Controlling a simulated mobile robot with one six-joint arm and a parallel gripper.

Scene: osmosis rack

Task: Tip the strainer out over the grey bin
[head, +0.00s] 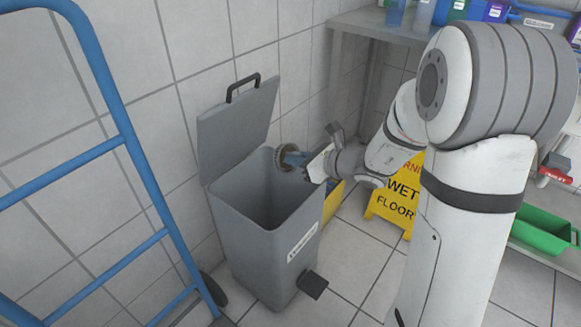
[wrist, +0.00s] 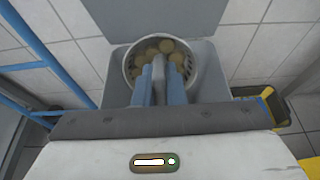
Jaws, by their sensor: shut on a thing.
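The grey bin (head: 262,228) stands on the floor with its lid (head: 238,130) swung up against the wall. The strainer (head: 287,158) is at the bin's right back rim in the head view. In the wrist view the round strainer (wrist: 134,69) shows its slotted wall, with several round tan pieces (wrist: 166,46) inside. My gripper (wrist: 160,82) is shut on the strainer, its blue fingers either side of a grey handle (wrist: 158,75). In the head view my gripper (head: 308,160) reaches in from the right. The bin's inner floor is too dark to make out.
A blue metal frame (head: 124,140) stands at the left. A yellow wet floor sign (head: 396,195) and a yellow container (head: 333,199) are right of the bin. A grey shelf (head: 375,28) holds bottles and boxes. A green tray (head: 541,229) lies at the right.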

